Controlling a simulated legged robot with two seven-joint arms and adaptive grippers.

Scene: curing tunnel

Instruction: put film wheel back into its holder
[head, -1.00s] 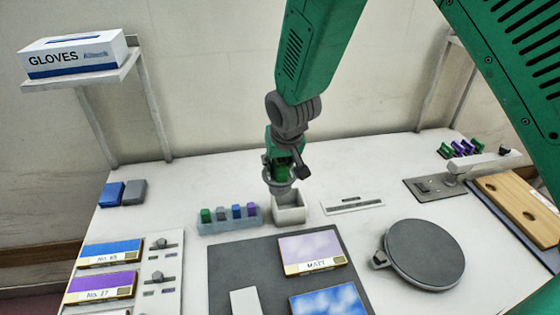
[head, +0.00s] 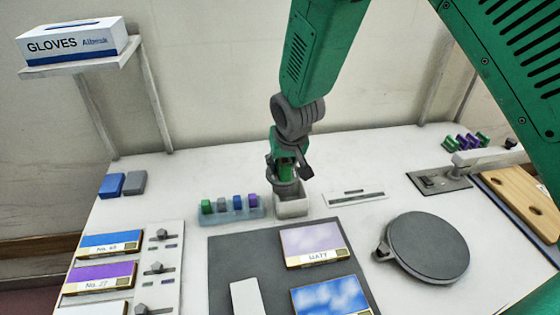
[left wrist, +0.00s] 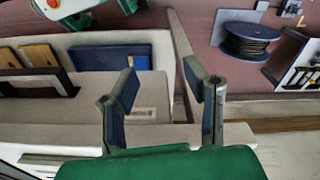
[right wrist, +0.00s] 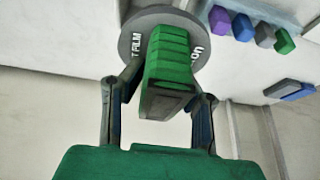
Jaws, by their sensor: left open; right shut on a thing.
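My right gripper (right wrist: 163,85) is shut on the green handle of the film wheel (right wrist: 170,55). The wheel's grey disc (right wrist: 133,42) carries white lettering, including "FILM", partly hidden by the handle. In the head view my right gripper (head: 287,165) points down over an open white box (head: 292,208), perhaps the holder. The wheel's grey part (head: 285,189) is at the box's mouth; how deep it sits cannot be told. My left gripper (left wrist: 162,78) is open and empty in the left wrist view, and is not seen in the head view.
A caddy of coloured blocks (head: 232,213) stands just left of the box. A dark mat (head: 235,258) with picture cards lies in front. A round grey plate (head: 428,246) is at right. A flat white strip (head: 355,198) lies right of the box.

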